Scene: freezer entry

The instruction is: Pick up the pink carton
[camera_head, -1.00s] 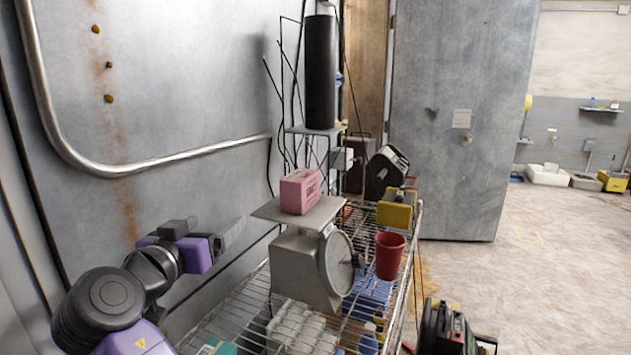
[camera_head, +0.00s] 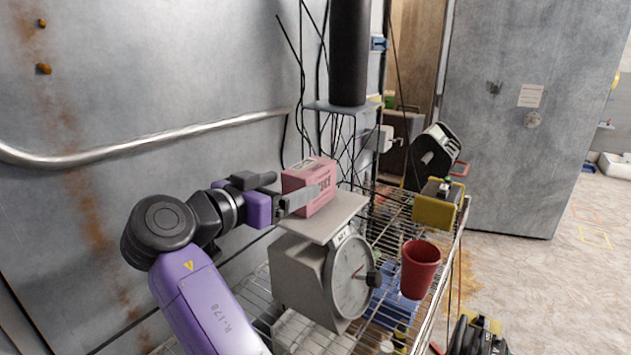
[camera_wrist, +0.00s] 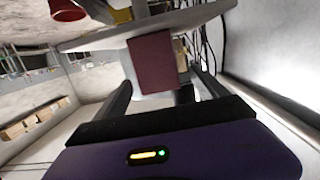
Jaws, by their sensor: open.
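The pink carton (camera_head: 312,187) sits upright on the flat pan (camera_head: 322,222) of a grey dial scale (camera_head: 318,275). My gripper (camera_head: 284,190) is at the carton's left side, fingers pointing toward it. In the wrist view the carton's end face (camera_wrist: 153,62) shows dark pink between my two spread fingers (camera_wrist: 160,88), below the pan, which looks upside down there. The gripper is open. I cannot tell whether the fingers touch the carton; the far finger is partly hidden behind it in the head view.
The scale stands on a wire rack (camera_head: 415,300). A red cup (camera_head: 420,268) and a yellow box (camera_head: 434,212) are to its right. A tall black cylinder (camera_head: 349,50) stands on a small shelf behind. A metal wall with a bent rail (camera_head: 150,146) is at the left.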

